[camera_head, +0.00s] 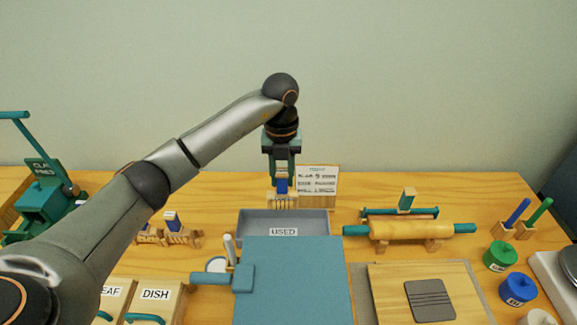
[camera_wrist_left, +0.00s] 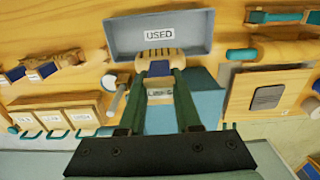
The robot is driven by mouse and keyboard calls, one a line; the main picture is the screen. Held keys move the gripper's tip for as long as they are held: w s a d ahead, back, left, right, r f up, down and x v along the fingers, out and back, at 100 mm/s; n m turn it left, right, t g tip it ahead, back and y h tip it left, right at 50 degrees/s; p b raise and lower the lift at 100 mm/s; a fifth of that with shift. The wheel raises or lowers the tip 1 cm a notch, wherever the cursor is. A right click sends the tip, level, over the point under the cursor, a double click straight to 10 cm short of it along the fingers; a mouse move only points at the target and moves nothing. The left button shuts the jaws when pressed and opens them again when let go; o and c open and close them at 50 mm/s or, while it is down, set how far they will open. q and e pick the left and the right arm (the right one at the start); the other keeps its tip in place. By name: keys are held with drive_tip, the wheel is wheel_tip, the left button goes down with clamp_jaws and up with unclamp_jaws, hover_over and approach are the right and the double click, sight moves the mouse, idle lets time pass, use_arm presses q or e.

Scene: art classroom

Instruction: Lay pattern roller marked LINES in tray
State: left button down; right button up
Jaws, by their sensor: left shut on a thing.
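My left gripper (camera_head: 283,176) points down and is shut on a pattern roller. The roller has a blue part (camera_head: 283,186) and a pale wooden, grooved head (camera_head: 283,201). In the left wrist view the grooved head (camera_wrist_left: 158,54) shows beyond the fingers (camera_wrist_left: 160,80), and a small white label (camera_wrist_left: 160,93), seemingly LINES, sits between them. The grey tray marked USED (camera_head: 284,232) stands on the table; its visible inside looks empty. In the head view the roller appears just above its back rim. My right gripper is out of view.
A teal board (camera_head: 295,280) lies in front of the tray. A rolling pin (camera_head: 410,230) rests on its stand to the right. More stamps or rollers (camera_head: 172,228) stand on a wooden rack to the left. A written card (camera_head: 318,185) stands behind the tray.

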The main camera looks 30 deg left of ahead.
sight(282, 196)
use_arm(q)
drive_tip(key=shift+s+f+b, duration=0.1)
drive_tip(key=shift+f+b, duration=0.35)
drive_tip(key=shift+f, duration=0.4)
wheel_tip(282, 196, down, 5)
drive_tip(key=b, duration=0.4)
drive_tip(key=shift+f+b, duration=1.45)
drive_tip(key=shift+f, duration=1.3)
drive_tip(key=shift+c, duration=0.6)
unclamp_jaws()
wheel_tip(282, 196, up, 10)
drive_tip(key=p, duration=0.8)
drive_tip(key=shift+r, duration=0.1)
